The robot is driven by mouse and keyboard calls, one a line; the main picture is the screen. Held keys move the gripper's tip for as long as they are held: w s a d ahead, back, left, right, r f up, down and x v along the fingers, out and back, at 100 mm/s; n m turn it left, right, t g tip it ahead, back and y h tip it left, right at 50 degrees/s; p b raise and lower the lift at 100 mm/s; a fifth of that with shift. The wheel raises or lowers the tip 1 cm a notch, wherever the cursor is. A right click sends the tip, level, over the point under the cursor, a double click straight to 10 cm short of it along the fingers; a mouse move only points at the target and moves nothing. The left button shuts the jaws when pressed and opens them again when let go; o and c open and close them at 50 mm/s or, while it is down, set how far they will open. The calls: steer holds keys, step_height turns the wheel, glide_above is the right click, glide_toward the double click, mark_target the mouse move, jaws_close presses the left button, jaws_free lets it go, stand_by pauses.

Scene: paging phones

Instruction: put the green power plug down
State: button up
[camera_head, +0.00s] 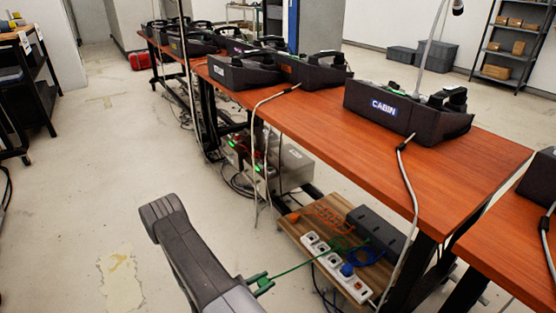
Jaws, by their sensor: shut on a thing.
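The green power plug (263,283) is at the bottom middle, held at the end of my dark arm. My gripper (258,285) is shut on it; the fingers are small and hard to make out. A thin green cable (300,267) runs from the plug to the right, over a white power strip (318,249). The plug is left of the strip and apart from it. The strip lies on a low wooden board (291,227) under the table, with a blue plug (347,270) in it.
An orange plug (293,217) with orange cable and a black box (378,228) are on the board. The reddish wooden table (300,112) above carries several black phone consoles, one marked CABIN (405,110). Grey cables hang off its edge. The floor (90,190) at left is open.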

steer(key=w+d+r+n+t+y+p, duration=0.1)
steer(key=w+r+p, duration=0.3)
steer(key=r+p, duration=0.5)
steer(key=w+d+r+n+t+y+p, duration=0.2)
steer(key=w+r+p, duration=0.3)
steer(key=r, duration=1.7)
steer(key=w+d+r+n+t+y+p, duration=0.2)
steer(key=w+r+y+p, duration=0.1)
steer(key=r+p, duration=1.1)
steer(key=shift+w+r+t, duration=0.4)
steer(key=shift+w+r, duration=0.35)
steer(key=shift+n+y, duration=0.3)
